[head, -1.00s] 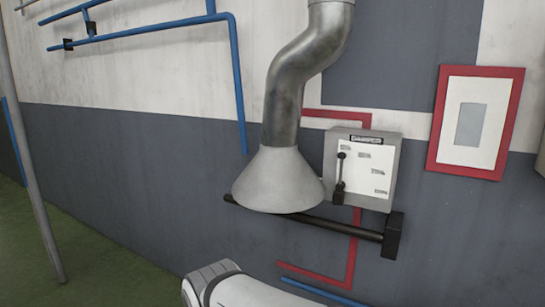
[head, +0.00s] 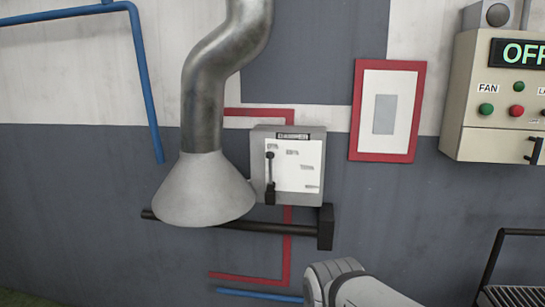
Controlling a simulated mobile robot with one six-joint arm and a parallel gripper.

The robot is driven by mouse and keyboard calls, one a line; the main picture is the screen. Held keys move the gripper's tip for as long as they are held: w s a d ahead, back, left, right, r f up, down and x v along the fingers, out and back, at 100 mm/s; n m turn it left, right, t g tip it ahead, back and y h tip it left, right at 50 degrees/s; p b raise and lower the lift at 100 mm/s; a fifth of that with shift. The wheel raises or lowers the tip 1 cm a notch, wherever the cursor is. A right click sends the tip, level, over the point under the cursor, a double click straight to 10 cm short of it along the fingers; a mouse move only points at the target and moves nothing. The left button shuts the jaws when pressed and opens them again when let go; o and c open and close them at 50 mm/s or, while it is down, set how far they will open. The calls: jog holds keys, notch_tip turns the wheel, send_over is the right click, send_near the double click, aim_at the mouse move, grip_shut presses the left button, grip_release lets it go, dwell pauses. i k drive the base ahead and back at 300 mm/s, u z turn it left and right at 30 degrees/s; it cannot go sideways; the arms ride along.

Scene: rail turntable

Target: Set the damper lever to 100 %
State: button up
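The damper box (head: 289,170) is a grey wall box with a white scale plate (head: 300,166); its marks are too small to read in this view. The black damper lever (head: 270,178) stands upright along the left side of the plate, its knob at the top and its pivot block at the bottom. My gripper is not in view. Part of my white arm shows at the bottom, below and to the right of the box, apart from it.
A metal duct with a cone hood (head: 205,190) hangs directly left of the box. A black bar (head: 265,228) runs below it. A control panel (head: 497,95) reading OFF, with FAN buttons, is at the right. A black-framed rack (head: 490,270) stands at lower right.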

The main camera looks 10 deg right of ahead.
aim_at(270, 194)
jog(key=z, duration=0.05)
jog(key=i, duration=1)
jog(key=z, duration=0.05)
